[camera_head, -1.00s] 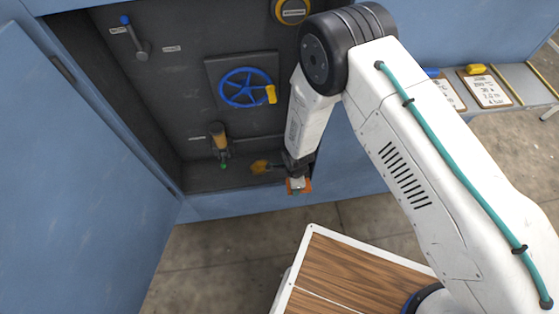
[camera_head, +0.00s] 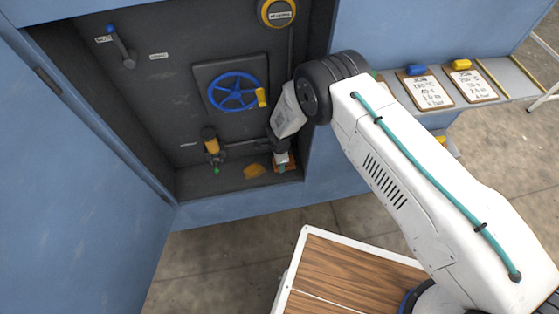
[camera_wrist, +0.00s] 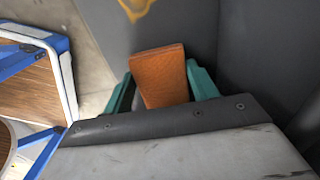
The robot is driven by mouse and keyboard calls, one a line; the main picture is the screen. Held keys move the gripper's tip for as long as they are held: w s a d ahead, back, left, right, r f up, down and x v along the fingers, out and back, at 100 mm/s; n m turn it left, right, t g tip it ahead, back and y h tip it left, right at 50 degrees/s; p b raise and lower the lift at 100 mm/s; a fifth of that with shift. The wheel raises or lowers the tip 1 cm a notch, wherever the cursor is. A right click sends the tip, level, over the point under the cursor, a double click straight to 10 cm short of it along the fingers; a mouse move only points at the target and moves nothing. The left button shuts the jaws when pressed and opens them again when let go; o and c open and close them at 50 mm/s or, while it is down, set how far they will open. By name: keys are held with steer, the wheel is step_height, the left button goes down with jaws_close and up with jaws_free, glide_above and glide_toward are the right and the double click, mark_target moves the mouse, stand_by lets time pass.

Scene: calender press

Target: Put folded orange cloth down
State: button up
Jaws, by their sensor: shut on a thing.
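The folded orange cloth (camera_wrist: 160,76) is between the two teal fingers of my gripper (camera_wrist: 161,90) in the wrist view. In the head view the cloth (camera_head: 291,167) shows as a small orange patch at my gripper (camera_head: 283,163). My gripper is shut on it, low inside the right end of the open cabinet, close to the cabinet floor (camera_head: 225,183). I cannot tell whether the cloth touches the floor. My gripper hides part of the cloth.
A yellow-brown patch (camera_head: 254,171) lies on the cabinet floor left of my gripper. A blue handwheel (camera_head: 236,92) and a brown-handled valve (camera_head: 211,143) are on the back wall. The cabinet's right wall is close to my gripper. An open blue door (camera_head: 75,150) stands at left.

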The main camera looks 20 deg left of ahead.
steer(key=o, duration=1)
steer(key=shift+f, duration=0.1)
steer(key=shift+o, duration=0.2)
steer(key=shift+r, duration=3.9)
